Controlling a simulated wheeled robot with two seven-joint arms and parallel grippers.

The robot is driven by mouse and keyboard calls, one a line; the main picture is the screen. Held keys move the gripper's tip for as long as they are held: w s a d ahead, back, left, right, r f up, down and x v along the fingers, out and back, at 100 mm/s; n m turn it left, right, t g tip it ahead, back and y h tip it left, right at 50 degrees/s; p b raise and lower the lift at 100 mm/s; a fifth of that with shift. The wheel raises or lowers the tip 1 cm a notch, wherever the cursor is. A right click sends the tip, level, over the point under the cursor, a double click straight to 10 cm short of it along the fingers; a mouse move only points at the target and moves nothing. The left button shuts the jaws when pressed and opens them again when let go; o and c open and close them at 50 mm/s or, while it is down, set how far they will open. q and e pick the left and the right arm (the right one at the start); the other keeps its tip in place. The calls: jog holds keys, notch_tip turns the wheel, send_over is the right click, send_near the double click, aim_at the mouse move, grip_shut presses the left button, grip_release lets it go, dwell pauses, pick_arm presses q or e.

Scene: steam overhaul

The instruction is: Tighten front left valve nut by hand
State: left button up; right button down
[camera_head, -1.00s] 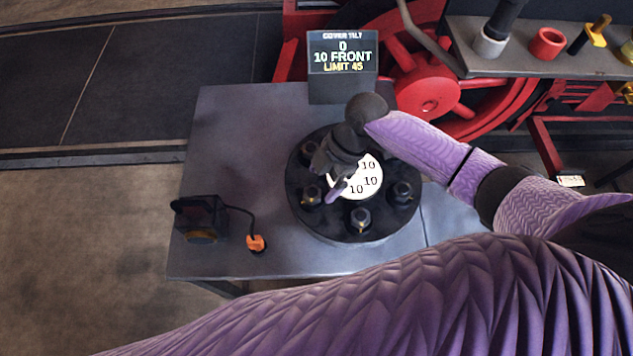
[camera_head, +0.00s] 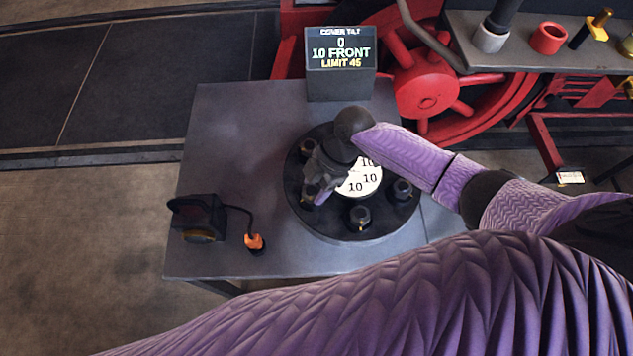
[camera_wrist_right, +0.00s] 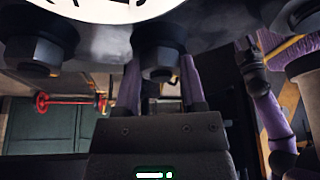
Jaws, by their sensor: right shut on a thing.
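The round black valve cover (camera_head: 335,228) lies on the grey table, with a white dial (camera_head: 372,178) marked with 10s in its middle. The front left nut (camera_head: 309,192) is dark, on the cover's left side, partly hidden by my right gripper (camera_head: 318,188). In the right wrist view the two purple fingers (camera_wrist_right: 160,88) stand either side of a dark hex nut (camera_wrist_right: 159,60), and the gripper is shut on it. My left gripper does not show in the head view; a purple arm (camera_wrist_right: 266,115) at the right wrist view's right edge looks like mine, its jaws unclear.
Other nuts (camera_head: 359,217) ring the cover close by. A display box (camera_head: 340,85) at the back reads cover tilt 0, 10 front, limit 45. A black lamp-like box (camera_head: 200,218) with an orange plug (camera_head: 254,243) sits at left. The table's left rear (camera_head: 235,130) is clear.

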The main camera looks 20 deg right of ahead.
jog(key=shift+s+r+m+t+p, duration=0.2)
jog(key=shift+m+t+p, duration=0.1)
jog(key=shift+m+p, duration=0.65)
jog(key=shift+s+m+t+p, duration=0.1)
jog(key=shift+m+t+p, duration=0.4)
jog(key=shift+m+p, duration=0.75)
jog(key=m+t+p, duration=0.1)
jog(key=m+p, duration=0.1)
jog(key=m, duration=0.1)
jog(key=shift+s+a+p, duration=0.1)
jog(key=shift+a+p, duration=0.05)
jog(key=shift+p, duration=0.2)
jog(key=shift+f+m+t+h+p, duration=0.1)
jog(key=shift+m+t+h+p, duration=0.5)
jog(key=shift+m+p, duration=0.65)
jog(key=shift+s+m, duration=0.1)
jog(key=shift+m, duration=0.25)
jog(key=shift+c, duration=0.8)
grip_release()
jog(key=shift+f+b, duration=0.1)
jog(key=shift+b, duration=0.2)
